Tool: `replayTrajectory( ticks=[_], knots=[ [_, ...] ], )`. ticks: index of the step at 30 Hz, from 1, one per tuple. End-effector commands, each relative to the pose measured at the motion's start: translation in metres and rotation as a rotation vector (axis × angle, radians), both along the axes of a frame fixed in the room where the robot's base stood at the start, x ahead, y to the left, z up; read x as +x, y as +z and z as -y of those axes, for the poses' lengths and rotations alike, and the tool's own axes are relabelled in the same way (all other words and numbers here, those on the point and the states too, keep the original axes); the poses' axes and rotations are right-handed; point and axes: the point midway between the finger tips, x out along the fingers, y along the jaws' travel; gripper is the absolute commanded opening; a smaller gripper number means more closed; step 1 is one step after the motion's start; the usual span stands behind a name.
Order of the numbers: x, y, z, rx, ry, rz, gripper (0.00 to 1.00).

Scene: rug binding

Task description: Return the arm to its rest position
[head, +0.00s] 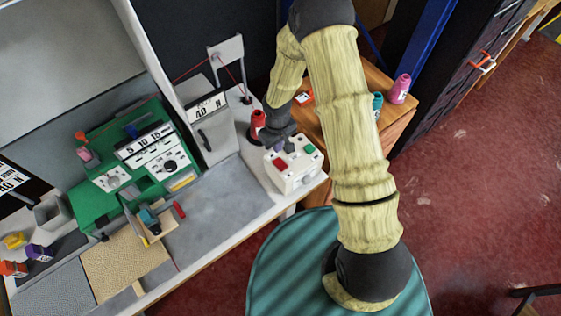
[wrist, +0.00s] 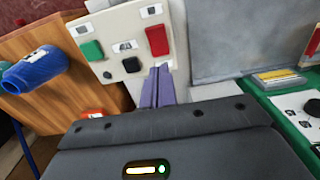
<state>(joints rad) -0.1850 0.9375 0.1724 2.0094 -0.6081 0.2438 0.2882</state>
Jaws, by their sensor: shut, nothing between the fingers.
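My arm, in a pale yellow sleeve, reaches across the right half of the head view and bends down to my gripper (head: 288,146). My gripper is shut and empty, just above a white control box (head: 291,183) at the bench's right end. The box has a red button (head: 280,163) and a green button (head: 309,149).
A red spool (head: 258,122) stands close beside my gripper. A wooden cabinet (head: 396,128) holds a teal spool (head: 377,104) and a pink spool (head: 401,90). Red floor (head: 470,190) is open at right.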

Motion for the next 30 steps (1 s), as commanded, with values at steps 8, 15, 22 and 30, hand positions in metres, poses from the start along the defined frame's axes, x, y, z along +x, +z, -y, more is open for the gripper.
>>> replayTrajectory(
  ticks=[8,15,22,30],
  knots=[
    [0.0,-0.001,0.0,0.0,0.0,0.0,0.0],
    [0.0,0.001,0.001,-0.001,-0.003,0.002,0.0],
    [0.0,0.034,0.024,-0.012,-0.071,0.037,0.0],
    [-0.02,0.097,0.071,-0.019,-0.229,0.101,0.0]
  ],
)
